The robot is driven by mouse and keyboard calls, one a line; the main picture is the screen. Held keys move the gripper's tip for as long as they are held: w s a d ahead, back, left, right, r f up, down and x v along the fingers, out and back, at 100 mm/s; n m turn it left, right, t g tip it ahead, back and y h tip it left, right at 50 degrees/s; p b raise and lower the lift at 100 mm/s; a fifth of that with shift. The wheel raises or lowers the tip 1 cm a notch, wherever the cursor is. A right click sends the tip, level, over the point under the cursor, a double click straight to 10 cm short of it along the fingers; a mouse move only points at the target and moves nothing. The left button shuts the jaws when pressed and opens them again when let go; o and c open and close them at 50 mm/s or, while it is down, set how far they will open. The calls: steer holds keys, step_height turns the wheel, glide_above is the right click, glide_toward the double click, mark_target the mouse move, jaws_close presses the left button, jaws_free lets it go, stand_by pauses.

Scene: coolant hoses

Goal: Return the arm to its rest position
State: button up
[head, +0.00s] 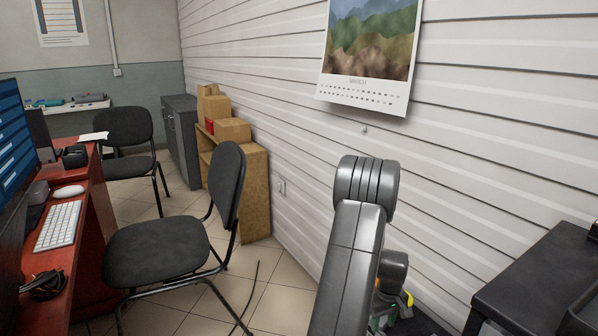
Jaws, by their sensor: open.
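My arm (349,262) rises from the bottom edge, right of the middle, as a grey link topped by a rounded joint (366,185). A darker grey part of my arm (393,272) shows lower down, just right of the link. My gripper's fingers do not show; the arm may hide them. Small green and yellow parts show low beside the arm, too covered to identify.
A black office chair (165,250) stands left of my arm, near a red desk (60,265). A dark cabinet (540,275) stands at right. The white slatted wall (480,160) with a calendar (369,60) lies behind. A thin dark strand (248,298) lies on the tiles.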

mark_target(381, 335)
step_height(381, 335, down, 5)
steer(key=shift+r+b, duration=0.1)
steer(key=shift+b, duration=0.4)
steer(key=shift+r, duration=0.1)
